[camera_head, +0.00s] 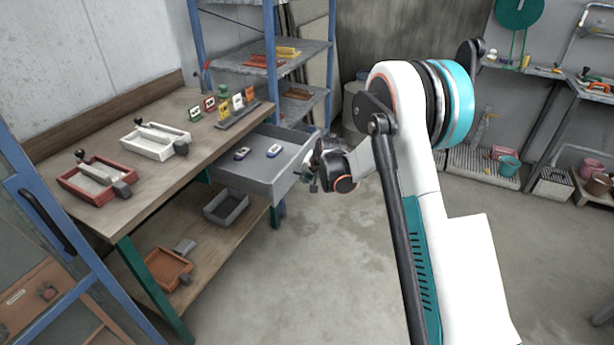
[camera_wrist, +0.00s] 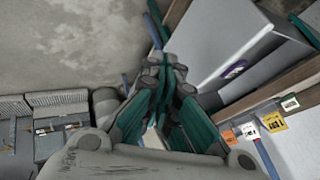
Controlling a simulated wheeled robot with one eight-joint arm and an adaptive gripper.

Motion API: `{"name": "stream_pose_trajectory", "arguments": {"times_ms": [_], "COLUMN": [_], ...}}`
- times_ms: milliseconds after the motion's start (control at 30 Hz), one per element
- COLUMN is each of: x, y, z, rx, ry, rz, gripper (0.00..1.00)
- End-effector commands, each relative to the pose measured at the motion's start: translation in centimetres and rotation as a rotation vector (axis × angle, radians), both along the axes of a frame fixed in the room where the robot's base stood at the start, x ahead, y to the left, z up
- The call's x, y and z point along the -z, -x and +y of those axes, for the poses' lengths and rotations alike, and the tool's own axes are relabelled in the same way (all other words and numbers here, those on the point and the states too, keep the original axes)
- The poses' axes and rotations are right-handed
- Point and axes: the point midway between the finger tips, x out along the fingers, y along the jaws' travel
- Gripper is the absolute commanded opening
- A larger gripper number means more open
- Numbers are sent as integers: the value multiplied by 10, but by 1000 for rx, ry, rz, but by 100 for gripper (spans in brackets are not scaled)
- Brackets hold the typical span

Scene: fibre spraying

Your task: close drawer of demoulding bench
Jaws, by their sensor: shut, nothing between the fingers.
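The grey drawer (camera_head: 255,178) of the wooden demoulding bench (camera_head: 100,228) is pulled open. Two small blue-and-white items lie inside it. My gripper (camera_head: 313,170) is shut and empty beside the drawer's front panel, on its outer side. In the wrist view my gripper (camera_wrist: 165,75) has its fingers together, close to the drawer's pale front panel (camera_wrist: 205,45). I cannot tell whether the fingers touch it. The drawer's handle is not clearly visible.
Red (camera_head: 92,182) and white (camera_head: 155,141) moulds and a rack of coloured tags (camera_head: 238,112) stand on the bench top. A grey bin (camera_head: 226,207) and an orange tray (camera_head: 168,268) sit on the lower shelf. Blue shelving (camera_head: 195,45) stands behind. The floor in front is clear.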

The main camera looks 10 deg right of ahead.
Motion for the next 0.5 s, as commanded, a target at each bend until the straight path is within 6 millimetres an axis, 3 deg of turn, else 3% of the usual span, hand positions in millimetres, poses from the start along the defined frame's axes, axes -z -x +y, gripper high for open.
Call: {"name": "stream_pose_trajectory", "arguments": {"times_ms": [33, 267, 500], "x": [12, 48, 47], "y": [-7, -33, -51], "z": [2, 9, 34], "rx": [-1, 0, -1], "ry": [1, 0, 1], "rz": [0, 0, 0], "gripper": [0, 0, 0]}}
